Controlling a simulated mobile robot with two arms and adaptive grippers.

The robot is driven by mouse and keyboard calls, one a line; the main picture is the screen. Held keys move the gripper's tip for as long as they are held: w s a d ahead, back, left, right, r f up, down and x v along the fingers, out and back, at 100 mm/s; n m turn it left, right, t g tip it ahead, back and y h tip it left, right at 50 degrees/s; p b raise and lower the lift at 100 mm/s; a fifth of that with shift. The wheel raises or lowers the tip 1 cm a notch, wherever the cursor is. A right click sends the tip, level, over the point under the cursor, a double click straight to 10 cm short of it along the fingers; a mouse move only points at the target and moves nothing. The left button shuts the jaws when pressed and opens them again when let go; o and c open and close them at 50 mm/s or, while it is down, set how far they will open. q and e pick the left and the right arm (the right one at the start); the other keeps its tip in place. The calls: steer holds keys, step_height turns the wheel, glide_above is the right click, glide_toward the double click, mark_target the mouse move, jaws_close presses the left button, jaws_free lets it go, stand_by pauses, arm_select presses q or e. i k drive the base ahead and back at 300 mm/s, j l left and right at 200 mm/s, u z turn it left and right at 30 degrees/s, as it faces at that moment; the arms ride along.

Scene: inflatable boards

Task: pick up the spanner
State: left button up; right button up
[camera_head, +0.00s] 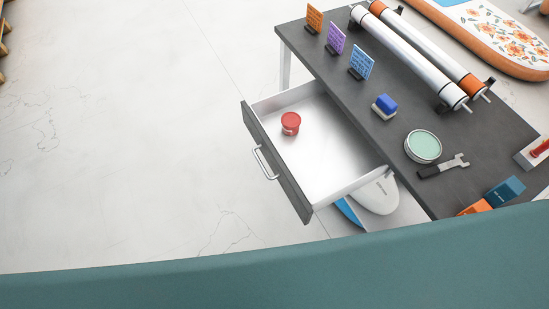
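The spanner (443,167) lies flat on the dark grey tabletop near its front right part. It has a black handle to the left and a grey open jaw to the right. It lies just below a round tin with a pale green top (423,147). Nothing covers it. Neither of my grippers shows in the head view, so their states cannot be seen.
The table's drawer (325,150) is open, with a red round object (290,123) inside. Floor at left is clear.

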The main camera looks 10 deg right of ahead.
mark_target(435, 169)
steer(key=z, duration=1.75)
steer(key=l+u, duration=0.35)
steer(key=k+l+u, duration=0.1)
steer(key=l+u, duration=0.25)
steer(key=k+l, duration=0.05)
